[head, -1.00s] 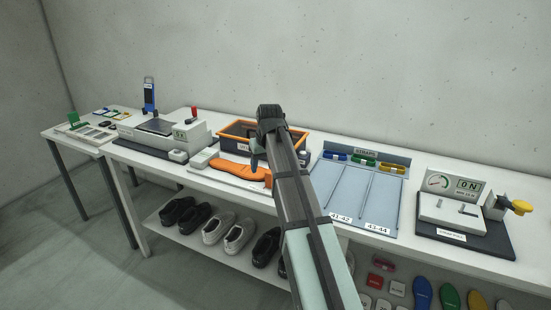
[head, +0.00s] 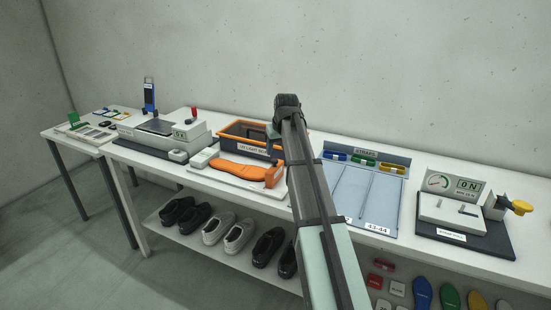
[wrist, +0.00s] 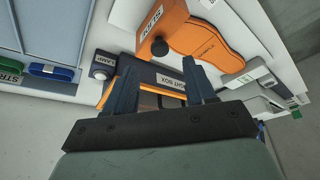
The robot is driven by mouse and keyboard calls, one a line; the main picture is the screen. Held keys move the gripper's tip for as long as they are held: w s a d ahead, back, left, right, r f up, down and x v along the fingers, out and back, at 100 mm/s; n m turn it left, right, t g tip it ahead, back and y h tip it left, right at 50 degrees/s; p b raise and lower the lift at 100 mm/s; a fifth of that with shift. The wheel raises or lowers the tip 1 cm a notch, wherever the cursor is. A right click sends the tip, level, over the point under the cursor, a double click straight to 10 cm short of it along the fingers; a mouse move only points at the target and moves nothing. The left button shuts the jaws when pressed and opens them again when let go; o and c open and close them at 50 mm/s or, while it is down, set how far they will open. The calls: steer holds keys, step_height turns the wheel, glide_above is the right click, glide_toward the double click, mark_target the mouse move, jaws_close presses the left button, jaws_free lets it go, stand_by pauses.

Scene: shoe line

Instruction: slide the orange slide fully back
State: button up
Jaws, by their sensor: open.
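The orange slide (head: 274,175) is an upright orange block at the right end of a white base (head: 225,182) on the bench. In the wrist view the slide (wrist: 162,28) carries lettering and a dark round knob (wrist: 159,47). An orange sole-shaped piece (head: 238,170) lies directly beside it; it also shows in the wrist view (wrist: 207,45). My gripper (wrist: 160,68) is open and empty, its two dark fingers spread and pointing toward the slide's knob side. The knob appears just beyond the fingertips, not between them. In the head view my arm hides part of the gripper.
A dark box with an orange rim (head: 236,133), labelled light box, stands behind the slide's base; it shows between my fingers in the wrist view. A blue strap board (head: 385,205) lies to the right, and a white press-like device (head: 190,133) to the left.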

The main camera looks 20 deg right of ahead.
mark_target(275, 160)
steer(key=shift+x, duration=2.95)
jaws_close()
